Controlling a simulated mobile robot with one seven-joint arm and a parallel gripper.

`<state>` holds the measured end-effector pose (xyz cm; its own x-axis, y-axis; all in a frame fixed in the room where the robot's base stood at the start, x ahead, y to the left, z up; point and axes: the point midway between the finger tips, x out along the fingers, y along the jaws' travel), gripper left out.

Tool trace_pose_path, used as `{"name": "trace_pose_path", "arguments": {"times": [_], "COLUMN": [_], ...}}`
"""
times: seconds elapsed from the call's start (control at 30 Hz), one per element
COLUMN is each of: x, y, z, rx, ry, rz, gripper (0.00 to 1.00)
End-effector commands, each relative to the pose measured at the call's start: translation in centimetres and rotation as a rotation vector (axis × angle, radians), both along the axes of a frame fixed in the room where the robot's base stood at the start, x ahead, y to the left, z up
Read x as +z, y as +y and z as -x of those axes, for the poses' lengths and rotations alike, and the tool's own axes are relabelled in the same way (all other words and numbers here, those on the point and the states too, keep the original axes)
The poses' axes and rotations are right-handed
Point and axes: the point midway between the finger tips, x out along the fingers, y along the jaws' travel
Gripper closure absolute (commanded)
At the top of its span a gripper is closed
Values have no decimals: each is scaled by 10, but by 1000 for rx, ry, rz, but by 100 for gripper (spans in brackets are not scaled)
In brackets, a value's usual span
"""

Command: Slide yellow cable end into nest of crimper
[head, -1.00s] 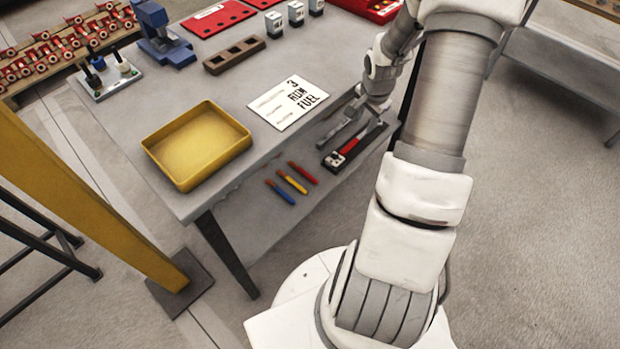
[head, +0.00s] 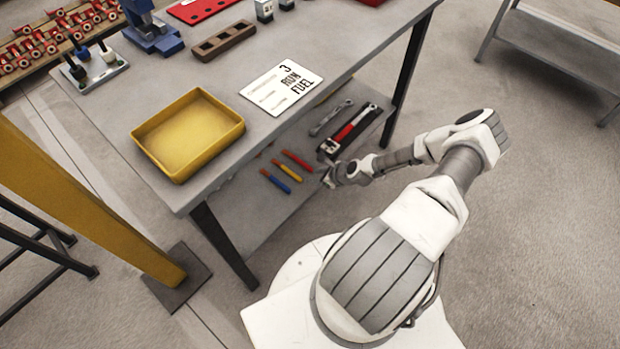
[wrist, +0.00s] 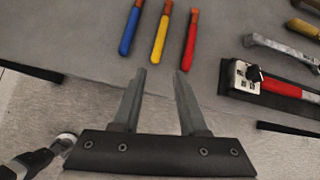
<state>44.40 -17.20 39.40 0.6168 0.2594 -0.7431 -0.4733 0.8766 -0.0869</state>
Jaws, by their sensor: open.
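The yellow cable (head: 283,177) lies on the lower shelf between a blue and a red one. In the wrist view the yellow cable (wrist: 160,40) lies just beyond my fingertips, its copper-coloured end pointing away. My gripper (wrist: 158,75) is open and empty, apart from the cables. In the head view my gripper (head: 326,178) is at the shelf's front edge, right of the cables. The crimper (head: 345,135) with a red handle lies in a dark tray on the shelf. Its head (wrist: 245,76) shows to the right in the wrist view; its nest is too small to make out.
The blue cable (wrist: 130,30) and red cable (wrist: 190,40) flank the yellow one closely. A grey wrench (head: 331,118) lies behind the crimper. The tabletop (head: 215,75) overhangs the shelf, with a yellow tray (head: 160,165) near its edge.

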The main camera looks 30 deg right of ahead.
Motion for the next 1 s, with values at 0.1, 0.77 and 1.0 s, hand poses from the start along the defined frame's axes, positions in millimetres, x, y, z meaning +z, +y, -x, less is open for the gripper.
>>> {"name": "trace_pose_path", "arguments": {"times": [0.1,0.77,1.0], "x": [-12,-41,-55], "y": [9,21,26], "z": [-4,-29,-42], "rx": [-93,-143,-143], "ry": [-19,-30,-30], "rz": [-71,-108,-108], "gripper": [57,57,57]}}
